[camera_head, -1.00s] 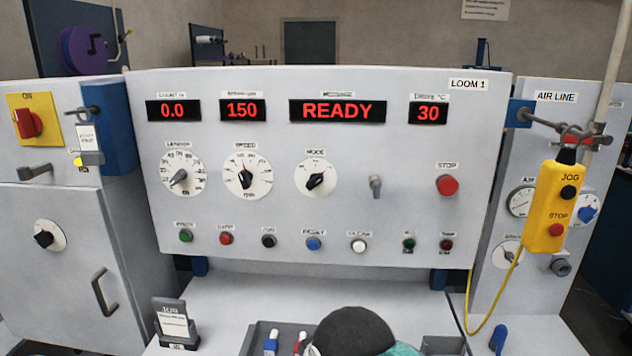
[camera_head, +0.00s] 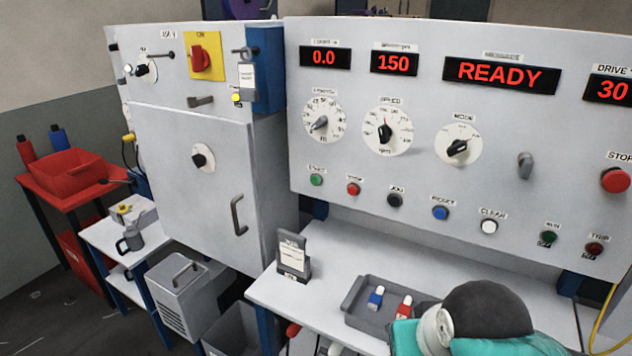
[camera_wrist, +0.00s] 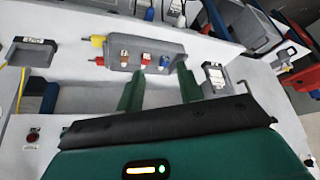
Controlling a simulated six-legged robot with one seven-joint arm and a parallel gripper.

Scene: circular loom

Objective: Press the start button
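The green start button (camera_head: 316,180) is at the left end of the lower button row on the loom's grey control panel (camera_head: 400,180). Nothing covers it in the head view. The panel's message display (camera_head: 500,75) reads READY. My arm shows at the bottom right of the head view, but its fingers are hidden there. In the wrist view my gripper (camera_wrist: 160,73) has two green fingers standing apart with nothing gripped between them. The fingers point toward the tray on the bench, away from the start button, which I cannot make out in that view.
A red button (camera_head: 353,189) is just right of the start button, with black, blue and white buttons further along. Below, the white bench (camera_head: 345,250) holds a card stand (camera_head: 293,257) and a grey tray (camera_head: 352,298). A cabinet (camera_head: 190,190) stands to the left.

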